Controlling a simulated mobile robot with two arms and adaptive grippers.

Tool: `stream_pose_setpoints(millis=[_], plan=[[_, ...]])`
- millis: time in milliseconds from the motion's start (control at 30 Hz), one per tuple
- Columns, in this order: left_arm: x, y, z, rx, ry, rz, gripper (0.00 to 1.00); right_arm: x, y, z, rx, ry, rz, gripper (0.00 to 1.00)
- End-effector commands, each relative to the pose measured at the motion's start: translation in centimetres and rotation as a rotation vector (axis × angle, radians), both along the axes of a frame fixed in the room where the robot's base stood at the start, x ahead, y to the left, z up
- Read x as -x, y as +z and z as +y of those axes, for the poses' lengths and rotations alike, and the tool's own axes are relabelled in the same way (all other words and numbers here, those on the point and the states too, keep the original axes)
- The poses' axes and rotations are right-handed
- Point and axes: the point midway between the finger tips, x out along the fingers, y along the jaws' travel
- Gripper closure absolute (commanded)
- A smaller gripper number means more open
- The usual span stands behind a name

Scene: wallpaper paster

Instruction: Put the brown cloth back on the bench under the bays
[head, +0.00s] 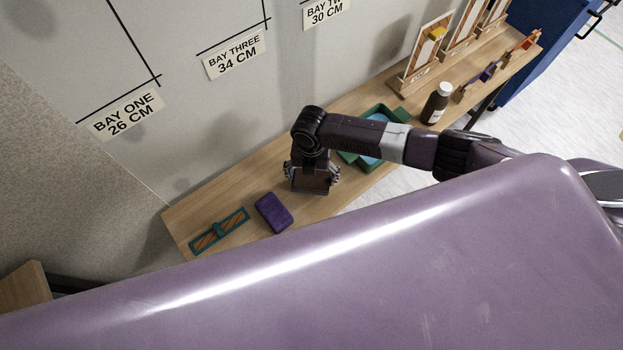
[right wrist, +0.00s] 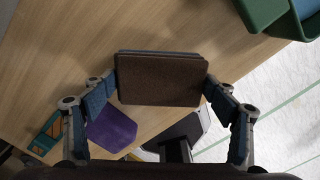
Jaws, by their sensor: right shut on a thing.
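The brown cloth (right wrist: 160,78) is a folded, flat pad with a greyish layer along its far edge. My right gripper (right wrist: 160,88) is shut on it, one finger at each side. In the head view the right gripper (head: 313,178) points down over the wooden bench (head: 212,204), under the bay labels, with the cloth partly hidden between its fingers. I cannot tell whether the cloth touches the bench top. The purple cloth (head: 273,212) lies on the bench to the left of the gripper. My left gripper is not in view.
A teal and orange tool (head: 219,231) lies at the bench's left end. A green tray (head: 394,112) with blue inside sits right of the gripper, partly behind my arm. A brown bottle (head: 437,103) stands farther right. A smooth mauve surface hides the lower foreground.

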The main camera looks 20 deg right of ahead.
Motion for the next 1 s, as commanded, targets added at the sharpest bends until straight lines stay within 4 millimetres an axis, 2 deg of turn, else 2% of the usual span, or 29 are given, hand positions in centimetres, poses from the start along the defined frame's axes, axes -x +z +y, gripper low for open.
stream_pose_setpoints(millis=[133,500,533,667,1000], plan=[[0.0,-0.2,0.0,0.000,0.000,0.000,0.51,0.0,-1.8,0.1,0.000,0.000,0.001,0.46],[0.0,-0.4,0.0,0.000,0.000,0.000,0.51,0.0,-2.3,0.0,-0.001,0.000,0.000,0.46],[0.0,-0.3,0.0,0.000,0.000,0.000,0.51,0.0,-2.3,0.0,-0.001,0.000,0.000,0.19],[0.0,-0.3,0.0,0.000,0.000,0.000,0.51,0.0,-2.2,0.0,0.000,0.000,0.000,0.05],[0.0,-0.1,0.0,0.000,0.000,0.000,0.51,0.0,-2.0,0.0,-0.001,0.000,0.000,0.04]])
